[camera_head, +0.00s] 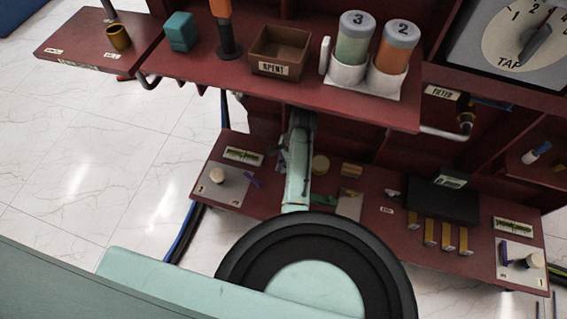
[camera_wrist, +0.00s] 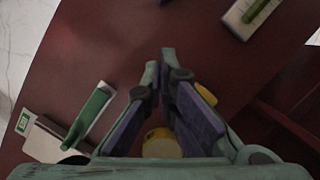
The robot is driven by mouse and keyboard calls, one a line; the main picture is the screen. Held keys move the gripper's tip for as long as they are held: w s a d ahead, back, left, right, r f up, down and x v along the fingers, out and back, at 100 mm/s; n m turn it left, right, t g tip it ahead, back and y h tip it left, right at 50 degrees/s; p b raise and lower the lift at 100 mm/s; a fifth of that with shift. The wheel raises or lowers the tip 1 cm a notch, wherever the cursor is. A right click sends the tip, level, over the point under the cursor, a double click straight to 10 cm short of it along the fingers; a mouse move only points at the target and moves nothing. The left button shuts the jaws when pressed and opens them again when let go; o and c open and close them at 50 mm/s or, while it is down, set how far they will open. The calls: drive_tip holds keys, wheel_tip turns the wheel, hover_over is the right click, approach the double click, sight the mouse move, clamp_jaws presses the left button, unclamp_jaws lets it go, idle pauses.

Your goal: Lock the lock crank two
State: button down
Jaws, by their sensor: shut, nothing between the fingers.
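My gripper (camera_wrist: 160,62) is shut and empty in the wrist view, its fingertips close together above the dark red shelf. In the head view my arm reaches down to the lower shelf (camera_head: 375,245), and its fingers are too small to make out clearly. A left plate (camera_head: 229,194) there bears a cream knob (camera_head: 217,176) and a small purple piece (camera_head: 252,180). A right plate (camera_head: 508,279) bears a purple handle (camera_head: 503,252) and a cream knob (camera_head: 535,261). I cannot read which is crank two. The gripper is apart from both plates.
In the wrist view a round yellow piece (camera_wrist: 161,143) shows between the finger bases, and a green bar (camera_wrist: 92,112) lies left. A dark box (camera_head: 443,200) and several yellow tabs (camera_head: 431,233) stand on the lower shelf. The upper shelf (camera_head: 330,100) with canisters overhangs it.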

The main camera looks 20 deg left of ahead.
drive_tip(key=x, duration=0.5)
drive_tip(key=shift+s+a+f, duration=0.15)
drive_tip(key=shift+f, duration=0.1)
drive_tip(key=shift+s+a+r, duration=0.25)
drive_tip(key=shift+s+a, duration=0.45)
drive_tip(key=shift+a, duration=0.25)
drive_tip(key=shift+s+a, duration=0.35)
drive_tip(key=shift+a, duration=0.15)
drive_tip(key=shift+s+p, duration=0.1)
drive_tip(key=shift+p, duration=0.2)
drive_tip(key=shift+s+m+p, duration=0.2)
drive_tip(key=shift+m+p, duration=0.1)
drive_tip(key=shift+p, duration=0.15)
